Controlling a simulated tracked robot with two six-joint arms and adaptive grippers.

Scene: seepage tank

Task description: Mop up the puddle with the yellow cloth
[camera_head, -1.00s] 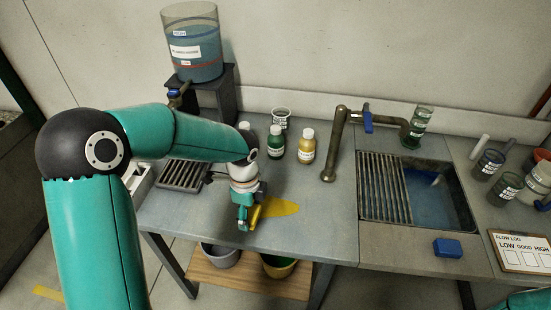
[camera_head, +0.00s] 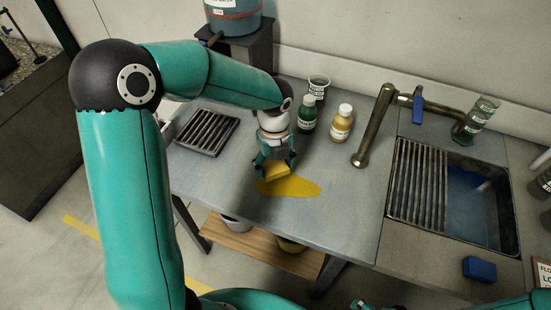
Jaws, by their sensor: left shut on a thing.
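My left gripper (camera_head: 275,163) is shut on the yellow cloth (camera_head: 278,172), a small folded block. It holds the cloth over the back left part of the puddle (camera_head: 296,187), a flat yellow patch on the grey bench top (camera_head: 225,180). I cannot tell whether the cloth touches the puddle or hangs just above it. The cloth and gripper hide part of the puddle's back edge. Only small parts of my right arm show along the bottom edge; its jaws are too cut off to read.
A green bottle (camera_head: 307,115), a yellow bottle (camera_head: 341,124) and a white cup (camera_head: 319,87) stand behind the puddle. A bent pipe (camera_head: 374,125) and a grated sink (camera_head: 480,208) are to the right. A slotted drain tray (camera_head: 207,133) lies left. The bench front is clear.

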